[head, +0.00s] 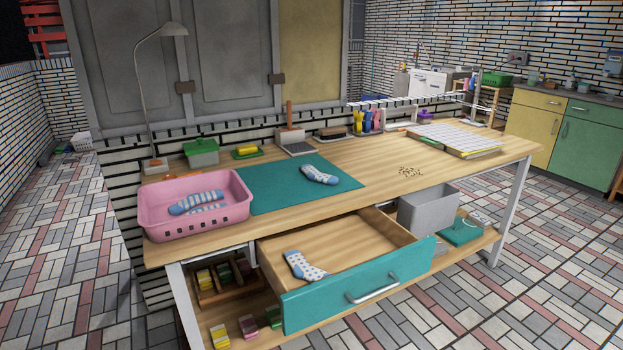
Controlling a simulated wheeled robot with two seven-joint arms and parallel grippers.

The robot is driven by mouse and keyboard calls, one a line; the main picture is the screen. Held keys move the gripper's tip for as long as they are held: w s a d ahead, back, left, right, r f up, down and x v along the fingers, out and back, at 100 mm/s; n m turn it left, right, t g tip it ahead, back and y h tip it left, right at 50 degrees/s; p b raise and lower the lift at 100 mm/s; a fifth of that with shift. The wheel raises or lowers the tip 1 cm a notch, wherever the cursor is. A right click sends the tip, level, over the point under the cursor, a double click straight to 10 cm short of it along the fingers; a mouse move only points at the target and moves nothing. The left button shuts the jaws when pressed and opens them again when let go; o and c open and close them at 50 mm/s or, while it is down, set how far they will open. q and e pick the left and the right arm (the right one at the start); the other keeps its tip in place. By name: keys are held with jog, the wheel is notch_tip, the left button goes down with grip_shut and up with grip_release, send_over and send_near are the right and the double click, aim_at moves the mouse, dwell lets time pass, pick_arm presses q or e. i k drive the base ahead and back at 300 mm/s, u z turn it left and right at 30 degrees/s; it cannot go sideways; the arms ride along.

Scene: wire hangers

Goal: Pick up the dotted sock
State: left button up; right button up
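A white sock with blue dots (305,266) lies in the open drawer (362,249), near its left front corner. Another white and blue sock (319,175) lies on the teal mat (270,196); its pattern is too small to tell for sure. Blue and white striped socks (196,203) lie in the pink basket (160,221) at the table's left end. Neither of my grippers is in view.
The drawer's teal front (358,288) juts out from the wooden table (400,168). A lamp (150,90), a green box (201,152) and a white grid panel (453,138) stand or lie on the table. A grey bin (427,209) is below. The middle of the tabletop is mostly clear.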

aim_at(313, 174)
jog(key=u, duration=0.4)
jog(key=k, duration=0.85)
jog(key=u, duration=0.65)
jog(key=i, duration=1.25)
jog(key=z, duration=0.6)
